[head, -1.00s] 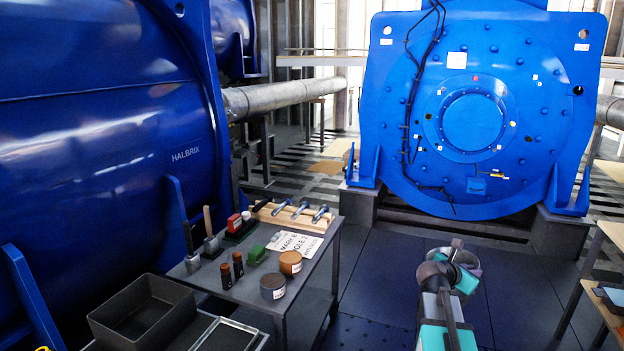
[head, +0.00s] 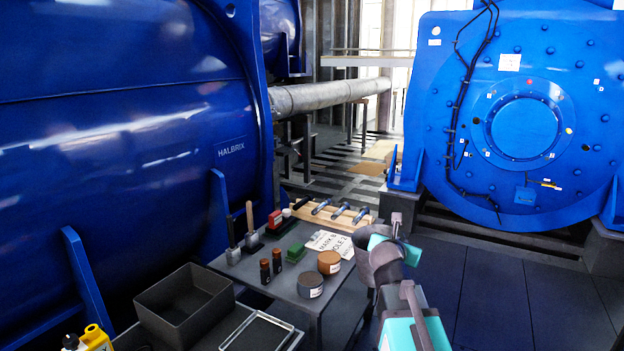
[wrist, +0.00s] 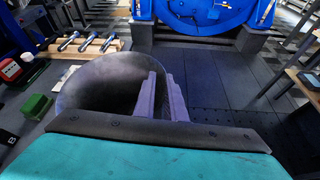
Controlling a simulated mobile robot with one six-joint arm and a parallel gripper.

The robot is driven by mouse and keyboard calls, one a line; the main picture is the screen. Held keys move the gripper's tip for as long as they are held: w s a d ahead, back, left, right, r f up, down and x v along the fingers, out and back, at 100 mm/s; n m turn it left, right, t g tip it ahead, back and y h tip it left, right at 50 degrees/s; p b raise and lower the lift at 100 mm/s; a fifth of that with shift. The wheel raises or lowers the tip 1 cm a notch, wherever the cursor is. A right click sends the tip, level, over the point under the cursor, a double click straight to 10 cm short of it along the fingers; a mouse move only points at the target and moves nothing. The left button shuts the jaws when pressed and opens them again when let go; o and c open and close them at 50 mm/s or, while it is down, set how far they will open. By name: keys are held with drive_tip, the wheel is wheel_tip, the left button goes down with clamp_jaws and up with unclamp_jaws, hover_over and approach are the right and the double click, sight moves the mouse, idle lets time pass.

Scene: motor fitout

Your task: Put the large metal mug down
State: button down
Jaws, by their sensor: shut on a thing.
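The large metal mug (wrist: 88,88) is dark grey, with its wide round rim seen from above in the wrist view. My gripper (wrist: 163,95) is shut on the mug's right side, with its two fingers close together there. Whether they hold the wall or a handle cannot be told. My gripper is by the right edge of the grey bench (head: 240,274). In the wrist view the mug overlaps that edge, and its base is hidden.
The bench holds a white card (head: 328,243), a brown round tin (head: 329,262), a dark tin (head: 310,285), a green block (head: 296,252), small bottles (head: 265,271) and bolts on a wooden rack (head: 340,214). An empty dark bin (head: 185,300) stands nearer. Large blue motors flank the area.

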drive_tip(key=shift+a+r+n+t+y, duration=0.6)
drive_tip(key=shift+a+r+n+y, duration=0.75)
drive_tip(key=shift+a+n+y, duration=2.15)
wheel_tip(320, 180, up, 16)
drive_tip(key=a+m+h+p, duration=0.1)
drive_tip(key=a+m+p, duration=0.1)
drive_tip(key=p, duration=1.3)
drive_tip(key=shift+f+p, duration=0.2)
drive_tip(key=shift+p, duration=0.15)
drive_tip(key=shift+w, duration=0.1)
